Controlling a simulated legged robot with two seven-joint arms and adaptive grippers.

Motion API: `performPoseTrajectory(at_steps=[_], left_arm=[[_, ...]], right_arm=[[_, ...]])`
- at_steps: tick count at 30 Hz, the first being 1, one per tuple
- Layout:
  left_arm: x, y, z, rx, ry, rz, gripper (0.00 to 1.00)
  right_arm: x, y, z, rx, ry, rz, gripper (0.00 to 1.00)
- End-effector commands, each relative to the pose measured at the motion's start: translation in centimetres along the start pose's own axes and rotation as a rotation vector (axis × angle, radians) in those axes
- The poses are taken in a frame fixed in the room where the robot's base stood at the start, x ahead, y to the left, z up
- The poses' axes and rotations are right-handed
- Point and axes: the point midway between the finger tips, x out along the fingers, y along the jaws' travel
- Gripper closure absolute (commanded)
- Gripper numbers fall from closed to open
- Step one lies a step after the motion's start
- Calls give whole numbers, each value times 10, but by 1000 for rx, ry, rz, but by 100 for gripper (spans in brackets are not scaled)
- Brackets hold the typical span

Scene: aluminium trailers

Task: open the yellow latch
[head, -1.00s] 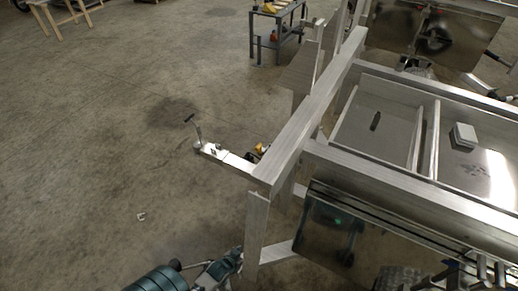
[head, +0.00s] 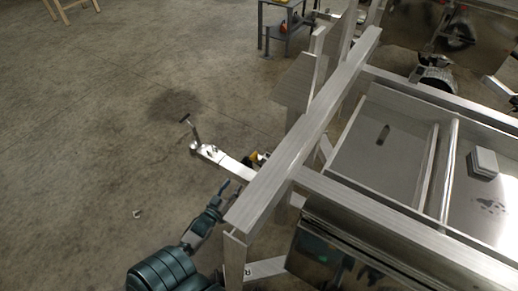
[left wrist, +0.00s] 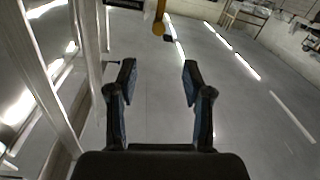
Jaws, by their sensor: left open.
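The yellow latch (head: 252,157) is a small yellow piece in the head view, by the trailer tongue (head: 222,158) and partly hidden behind the frame's top beam. In the left wrist view a yellow piece with a rounded end (left wrist: 158,22) shows at the top, beyond the fingers; it looks like the same latch. My left gripper (head: 231,189) is just left of the beam's near end, short of the latch and apart from it. In the left wrist view the left gripper (left wrist: 160,78) has its fingers wide apart with nothing between them. My right gripper is not in view.
The aluminium top beam (head: 305,130) and its upright post (head: 235,262) stand close to the right of my left arm. A jockey handle (head: 189,125) rises at the tongue's far end. A grey workbench (head: 284,22) stands behind. The floor to the left is mostly clear.

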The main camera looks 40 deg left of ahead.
Motion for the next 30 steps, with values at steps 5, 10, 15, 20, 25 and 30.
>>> performPoseTrajectory(at_steps=[5, 10, 15, 20, 25, 30], left_arm=[[12, 0, 0, 0, 3, 0, 50], [47, 0, 1, -1, 3, 1, 50], [90, -2, 2, -1, 1, 0, 50], [126, -2, 2, -1, 1, 0, 50], [156, -2, 2, -1, 0, 0, 50], [171, 0, 1, 0, 0, 0, 50]], right_arm=[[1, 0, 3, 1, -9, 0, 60], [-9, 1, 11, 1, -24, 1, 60], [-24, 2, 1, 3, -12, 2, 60], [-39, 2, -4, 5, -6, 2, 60], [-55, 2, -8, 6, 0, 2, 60], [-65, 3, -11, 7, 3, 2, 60]])
